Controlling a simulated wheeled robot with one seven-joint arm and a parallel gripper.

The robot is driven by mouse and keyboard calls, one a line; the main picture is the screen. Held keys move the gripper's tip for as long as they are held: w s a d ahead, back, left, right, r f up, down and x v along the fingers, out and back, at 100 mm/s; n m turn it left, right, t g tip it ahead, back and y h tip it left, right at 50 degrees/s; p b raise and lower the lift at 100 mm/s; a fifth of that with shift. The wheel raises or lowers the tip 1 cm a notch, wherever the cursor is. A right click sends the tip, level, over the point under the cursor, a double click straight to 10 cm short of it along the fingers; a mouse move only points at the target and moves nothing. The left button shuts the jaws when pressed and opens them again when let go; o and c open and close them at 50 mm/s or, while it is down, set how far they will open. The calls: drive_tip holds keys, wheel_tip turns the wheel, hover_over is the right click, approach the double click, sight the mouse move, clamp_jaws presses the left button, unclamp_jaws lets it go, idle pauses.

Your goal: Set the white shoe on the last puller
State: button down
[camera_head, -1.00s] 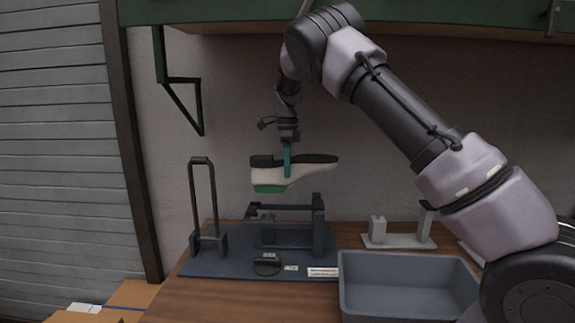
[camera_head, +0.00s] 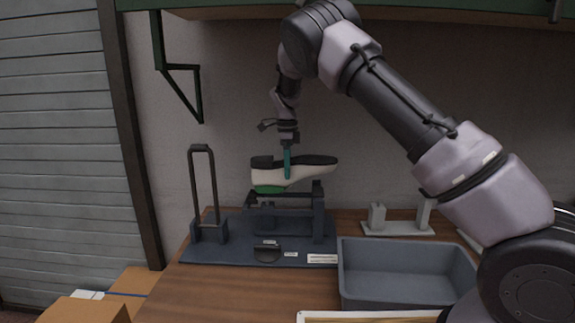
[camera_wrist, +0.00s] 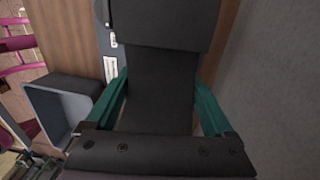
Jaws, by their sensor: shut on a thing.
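The white shoe (camera_head: 305,174) is upside down, its dark sole (camera_head: 315,160) facing up, with a green part (camera_head: 268,189) below its left end. My gripper (camera_head: 287,165) points down and is shut across the shoe's middle. In the wrist view its teal fingers (camera_wrist: 160,105) sit on both sides of the dark sole (camera_wrist: 160,85). The last puller (camera_head: 317,215) is a dark stand on a dark base plate (camera_head: 215,252), directly under the shoe. The shoe is just above or at its top; I cannot tell whether they touch.
A tall dark hoop handle (camera_head: 191,185) rises at the puller's left. A grey bin (camera_head: 405,302) stands to the right on the wooden table (camera_head: 230,295), with a light grey stand (camera_head: 397,229) behind it. A green shelf (camera_head: 230,5) hangs overhead.

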drive_tip(key=shift+t, duration=0.4)
drive_tip(key=shift+n, duration=0.3)
idle(0.3)
drive_tip(key=shift+s+f, duration=0.1)
drive_tip(key=shift+f, duration=0.1)
drive_tip(key=shift+a+f, duration=0.1)
drive_tip(key=shift+f, duration=0.2)
drive_tip(key=shift+s, duration=0.15)
idle(0.6)
drive_tip(key=shift+f, duration=0.35)
idle(0.3)
drive_tip(key=shift+f, duration=0.4)
drive_tip(key=shift+f, duration=0.3)
idle(0.3)
drive_tip(key=shift+f, duration=0.3)
